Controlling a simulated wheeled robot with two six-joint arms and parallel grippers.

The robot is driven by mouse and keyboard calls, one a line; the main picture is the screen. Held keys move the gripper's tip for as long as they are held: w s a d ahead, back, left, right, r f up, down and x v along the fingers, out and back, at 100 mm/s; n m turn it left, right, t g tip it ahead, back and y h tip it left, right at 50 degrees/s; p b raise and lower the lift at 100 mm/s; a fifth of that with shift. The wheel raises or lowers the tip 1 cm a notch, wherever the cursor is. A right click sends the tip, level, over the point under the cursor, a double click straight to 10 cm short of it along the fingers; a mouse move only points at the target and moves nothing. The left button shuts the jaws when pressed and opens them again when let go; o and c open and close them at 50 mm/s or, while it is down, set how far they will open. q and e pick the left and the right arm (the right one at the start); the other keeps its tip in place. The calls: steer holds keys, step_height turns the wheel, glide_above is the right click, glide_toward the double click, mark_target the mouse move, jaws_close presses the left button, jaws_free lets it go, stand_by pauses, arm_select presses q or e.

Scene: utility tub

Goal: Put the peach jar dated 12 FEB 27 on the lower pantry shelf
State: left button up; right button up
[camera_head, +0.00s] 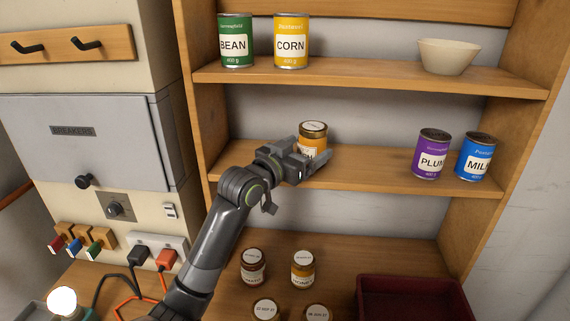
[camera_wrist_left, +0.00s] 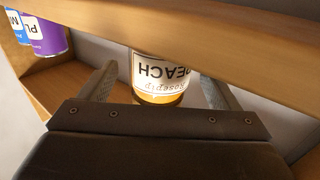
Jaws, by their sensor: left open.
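A peach jar (camera_head: 313,138) with a gold lid stands upright on the lower pantry shelf (camera_head: 378,177). Its PEACH label (camera_wrist_left: 160,72) shows upside down in the left wrist view. The lid writing is too small to read. My left gripper (camera_head: 308,157) is at this jar, with its fingers (camera_wrist_left: 158,85) open, one on each side of it. Several other jars stand on the counter below, among them a dark red one (camera_head: 253,267) and an orange one (camera_head: 303,268). My right gripper is not in view.
A purple PLUM can (camera_head: 432,155) and a blue can (camera_head: 475,157) stand at the right of the lower shelf. The upper shelf (camera_head: 370,80) holds BEAN and CORN cans and a bowl (camera_head: 448,57). A dark red bin (camera_head: 414,284) is on the counter. The lower shelf's middle is clear.

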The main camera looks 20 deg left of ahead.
arm_select(q)
steer(key=b+v, duration=0.1)
steer(key=v, duration=0.7)
stand_by(0.4)
